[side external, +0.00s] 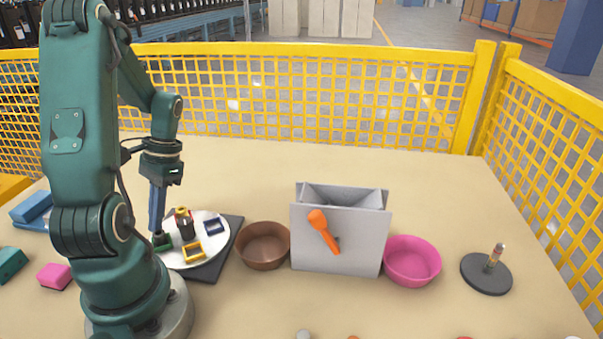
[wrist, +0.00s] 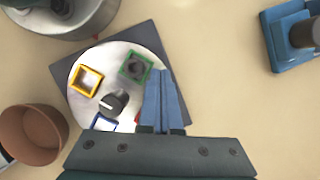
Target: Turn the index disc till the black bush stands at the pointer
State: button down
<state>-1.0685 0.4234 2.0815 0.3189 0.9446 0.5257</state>
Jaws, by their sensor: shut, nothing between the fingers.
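The white index disc (side external: 205,252) lies on a dark square plate (side external: 232,232) and shows in the wrist view (wrist: 77,62). It carries a yellow square holder (wrist: 87,80), a blue one (wrist: 103,125), a green one (wrist: 135,67) and a red piece (wrist: 138,120), mostly hidden by my gripper. A dark round part, seemingly the black bush (wrist: 136,67), sits in the green holder. A dark knob (wrist: 115,102) with a pale line stands mid-disc; I cannot tell whether that line is the pointer. My gripper (wrist: 161,73) is shut and empty, its fingertips low beside the green holder (side external: 161,240).
A brown bowl (side external: 263,258) stands right of the plate, then a grey bin (side external: 335,262) with an orange tool (side external: 324,232), a pink bowl (side external: 412,272) and a black round stand (side external: 485,284). Blue and pink blocks lie at left. Open table lies behind.

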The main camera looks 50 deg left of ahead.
jog(key=shift+s+d+n, duration=0.2)
jog(key=shift+d+n, duration=0.05)
jog(key=shift+n, duration=0.35)
jog(key=shift+d+h, duration=0.1)
jog(key=shift+h, duration=0.2)
